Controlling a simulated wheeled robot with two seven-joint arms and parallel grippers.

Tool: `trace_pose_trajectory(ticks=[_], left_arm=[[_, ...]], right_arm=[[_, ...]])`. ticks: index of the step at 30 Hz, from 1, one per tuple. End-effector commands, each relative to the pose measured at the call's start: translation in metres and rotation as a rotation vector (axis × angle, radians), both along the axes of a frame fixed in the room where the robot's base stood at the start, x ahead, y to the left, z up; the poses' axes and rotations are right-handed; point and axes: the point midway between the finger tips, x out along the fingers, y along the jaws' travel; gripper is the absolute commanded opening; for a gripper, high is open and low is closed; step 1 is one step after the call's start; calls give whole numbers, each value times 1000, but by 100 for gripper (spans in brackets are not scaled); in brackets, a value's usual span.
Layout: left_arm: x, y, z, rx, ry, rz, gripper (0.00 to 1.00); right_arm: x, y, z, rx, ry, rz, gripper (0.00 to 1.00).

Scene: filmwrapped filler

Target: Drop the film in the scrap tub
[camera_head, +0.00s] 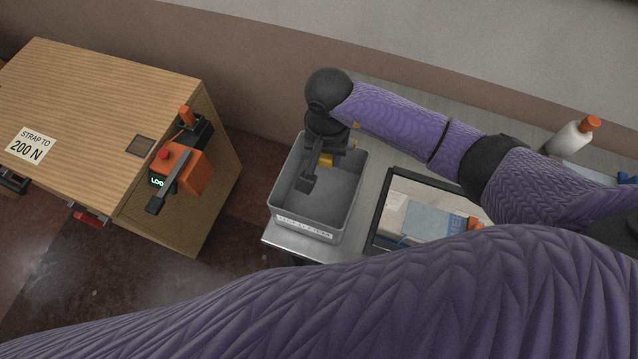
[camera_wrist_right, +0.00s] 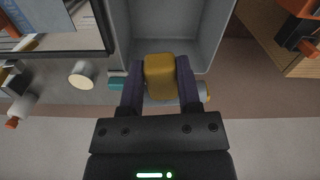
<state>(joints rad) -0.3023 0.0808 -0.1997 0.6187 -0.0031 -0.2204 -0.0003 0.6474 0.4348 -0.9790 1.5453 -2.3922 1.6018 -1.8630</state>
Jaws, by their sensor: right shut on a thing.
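The scrap tub (camera_head: 345,195), a grey open bin with a white label on its front, stands on a metal bench. Its inside wall also shows in the right wrist view (camera_wrist_right: 205,35). My right gripper (camera_head: 312,175) reaches down over the tub's back part. In the right wrist view, its fingers (camera_wrist_right: 159,88) are shut on a compact yellow piece (camera_wrist_right: 159,75), perhaps the film. The yellow also shows in the head view (camera_head: 326,160). I cannot tell whether it touches the tub. My left gripper is out of view.
A black-framed tray (camera_head: 384,205) with a blue-grey item sits right of the tub. A white bottle (camera_head: 568,139) with an orange cap stands at the back right. Left, across a floor gap, is a wooden box (camera_head: 90,105) with an orange strapping tool (camera_head: 190,170).

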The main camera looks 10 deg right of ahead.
Motion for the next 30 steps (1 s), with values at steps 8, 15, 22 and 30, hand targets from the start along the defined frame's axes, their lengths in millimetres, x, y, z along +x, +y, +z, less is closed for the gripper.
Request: trace_pose_trajectory(ticks=[8, 15, 22, 30], left_arm=[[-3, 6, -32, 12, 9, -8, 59], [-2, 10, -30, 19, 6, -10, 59], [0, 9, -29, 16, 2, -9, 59], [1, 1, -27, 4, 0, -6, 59]], right_arm=[[0, 0, -41, 2, 1, 0, 0], [0, 0, -38, 1, 0, 1, 49], [0, 0, -38, 1, 0, 1, 84], [1, 0, -24, 0, -4, 1, 84]])
